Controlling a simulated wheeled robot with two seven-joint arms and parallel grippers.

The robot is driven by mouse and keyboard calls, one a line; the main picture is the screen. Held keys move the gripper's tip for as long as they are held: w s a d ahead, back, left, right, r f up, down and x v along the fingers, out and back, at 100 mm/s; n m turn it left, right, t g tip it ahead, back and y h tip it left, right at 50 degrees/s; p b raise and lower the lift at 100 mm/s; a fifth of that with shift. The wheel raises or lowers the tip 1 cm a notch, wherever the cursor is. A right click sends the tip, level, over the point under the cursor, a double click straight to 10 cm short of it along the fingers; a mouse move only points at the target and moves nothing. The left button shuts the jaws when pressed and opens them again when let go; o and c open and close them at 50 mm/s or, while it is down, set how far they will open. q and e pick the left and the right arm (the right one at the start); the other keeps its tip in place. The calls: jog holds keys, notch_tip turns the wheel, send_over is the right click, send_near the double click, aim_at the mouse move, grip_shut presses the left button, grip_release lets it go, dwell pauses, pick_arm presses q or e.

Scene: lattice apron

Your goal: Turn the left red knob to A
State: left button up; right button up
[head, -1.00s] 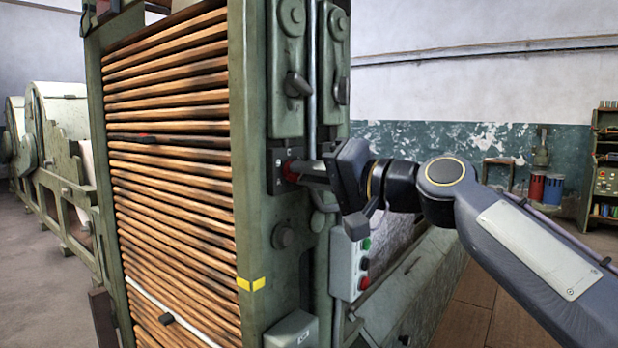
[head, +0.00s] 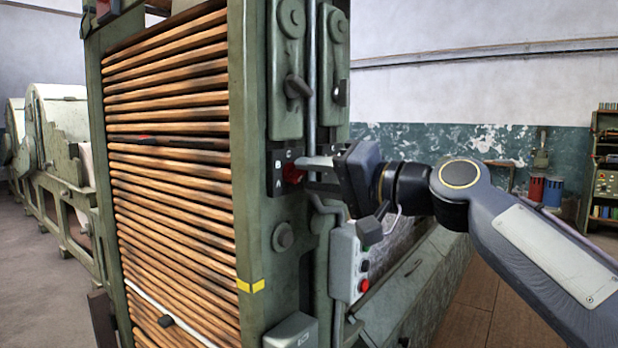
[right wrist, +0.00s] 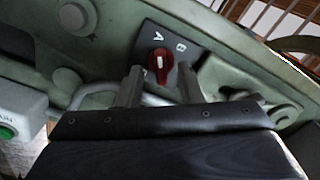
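The red knob (head: 292,174) sits on a black plate on the green machine's end post. In the right wrist view the knob (right wrist: 161,68) shows a white mark running up toward the letter A, with B to the right of A. My right gripper (head: 314,172) is open in front of the plate in the head view. In the wrist view its two fingers (right wrist: 159,84) stand apart on either side of the line to the knob, which shows uncovered beyond them. Only one red knob is seen. My left gripper is not in view.
A grey box with green and red buttons (head: 354,263) hangs just below my right gripper. Levers (head: 297,86) and a vertical pipe (head: 311,70) are above the plate. Wooden slats (head: 170,200) fill the machine's side to the left. Open floor lies at the right.

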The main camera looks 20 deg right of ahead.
jog(key=v, duration=0.6)
jog(key=shift+s+d, duration=0.1)
jog(key=shift+s, duration=0.05)
jog(key=s+f+n+g+h, duration=0.1)
jog(key=s+f+g+h, duration=0.15)
jog(key=s+f, duration=0.8)
jog(key=s+d+f+n+g+h, duration=0.1)
jog(key=s+f+g+h, duration=0.2)
jog(key=f, duration=1.5)
jog(key=s+f+n+g+h, duration=0.1)
jog(key=s+f+g+h, duration=0.15)
jog(key=s+f, duration=0.9)
jog(key=w+r+p, duration=0.1)
jog(key=r+p, duration=0.8)
jog(key=p, duration=0.2)
jog(key=w+r+p, duration=0.2)
jog(key=r+p, duration=0.8)
jog(key=p, duration=0.1)
jog(key=shift+w+r+g+y, duration=0.2)
jog(key=shift+w+g+y, duration=0.1)
jog(key=shift+y, duration=0.1)
